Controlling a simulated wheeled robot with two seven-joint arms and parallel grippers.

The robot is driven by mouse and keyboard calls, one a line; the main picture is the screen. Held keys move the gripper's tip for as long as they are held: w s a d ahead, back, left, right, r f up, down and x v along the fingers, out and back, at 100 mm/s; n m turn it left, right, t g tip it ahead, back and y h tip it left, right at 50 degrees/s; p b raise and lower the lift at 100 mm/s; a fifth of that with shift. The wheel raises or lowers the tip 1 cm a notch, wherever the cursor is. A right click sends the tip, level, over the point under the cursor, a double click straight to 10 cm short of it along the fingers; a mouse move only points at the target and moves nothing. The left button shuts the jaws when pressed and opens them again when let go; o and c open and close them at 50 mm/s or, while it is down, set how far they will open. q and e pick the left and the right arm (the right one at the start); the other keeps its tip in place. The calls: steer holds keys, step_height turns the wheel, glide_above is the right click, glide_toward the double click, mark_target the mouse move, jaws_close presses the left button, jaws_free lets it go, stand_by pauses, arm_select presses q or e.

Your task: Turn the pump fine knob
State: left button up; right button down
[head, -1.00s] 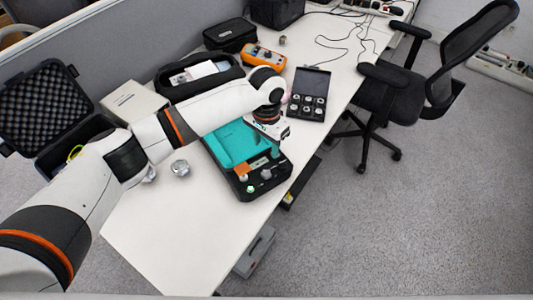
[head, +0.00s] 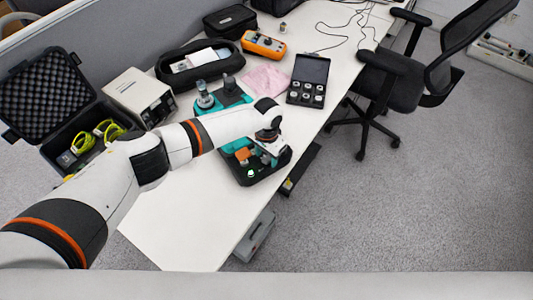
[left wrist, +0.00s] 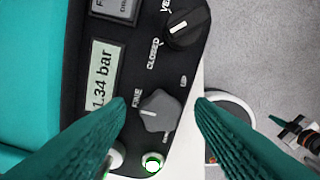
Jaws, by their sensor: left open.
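The teal and black pump (head: 258,176) stands near the table's right edge in the head view, partly hidden by my left arm. My left gripper (head: 271,150) is over its control panel. In the left wrist view the grey fine knob (left wrist: 160,110) sits between the teal fingers of the left gripper (left wrist: 161,104). The fingers are open, one on each side, with visible gaps to the knob. The display (left wrist: 103,75) reads 1.34 bar. A black vent knob (left wrist: 186,24) and a green-lit round button (left wrist: 153,164) flank the fine knob. My right gripper is not in view.
An open black case of small fittings (head: 308,82), a pink cloth (head: 265,79) and an orange meter (head: 263,44) lie behind the pump. A white box (head: 140,96) and an open foam-lined case (head: 48,97) are at the left. The front tabletop (head: 190,222) is clear.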

arm_select(q)
steer(key=shift+c, duration=0.9)
steer(key=c, duration=0.8)
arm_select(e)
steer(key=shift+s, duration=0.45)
